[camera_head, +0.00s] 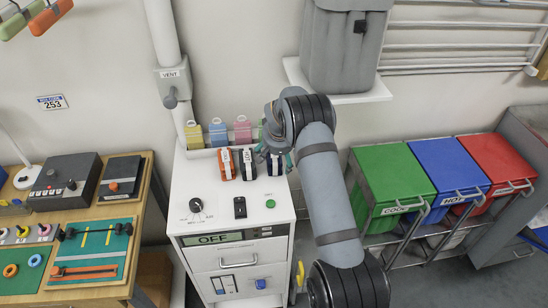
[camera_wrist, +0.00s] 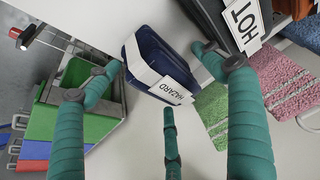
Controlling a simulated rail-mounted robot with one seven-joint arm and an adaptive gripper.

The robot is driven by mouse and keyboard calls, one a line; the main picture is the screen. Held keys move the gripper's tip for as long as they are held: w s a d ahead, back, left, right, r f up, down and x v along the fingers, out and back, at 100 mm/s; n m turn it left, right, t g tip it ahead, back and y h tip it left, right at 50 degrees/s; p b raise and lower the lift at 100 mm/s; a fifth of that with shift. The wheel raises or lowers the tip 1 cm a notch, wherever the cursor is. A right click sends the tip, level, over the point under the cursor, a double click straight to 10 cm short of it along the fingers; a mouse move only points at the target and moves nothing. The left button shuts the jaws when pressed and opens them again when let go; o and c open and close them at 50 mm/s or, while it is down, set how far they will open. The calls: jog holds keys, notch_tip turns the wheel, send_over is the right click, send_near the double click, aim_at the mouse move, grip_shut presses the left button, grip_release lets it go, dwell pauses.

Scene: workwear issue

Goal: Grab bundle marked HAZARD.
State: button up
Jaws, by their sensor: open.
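The HAZARD bundle (camera_wrist: 150,55) is dark blue with a white band lettered HAZARD. In the head view it appears to be the rightmost bundle (camera_head: 277,168) on the white cabinet top, partly hidden by my gripper (camera_head: 270,146). In the wrist view my gripper (camera_wrist: 172,78) has its teal fingers spread wide, with the bundle between and beyond their tips. Nothing is held. I cannot tell whether a fingertip touches it.
An orange bundle (camera_head: 227,165) and a dark bundle (camera_head: 248,165) stand left of it on the cabinet (camera_head: 200,238). Pink and other pastel cloths (camera_head: 242,128) stand behind. Green, blue and red bins (camera_head: 395,175) are to the right. A workbench (camera_head: 95,290) stands left.

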jog(key=shift+d, duration=0.1)
jog(key=shift+c, duration=0.4)
jog(key=c, duration=1.3)
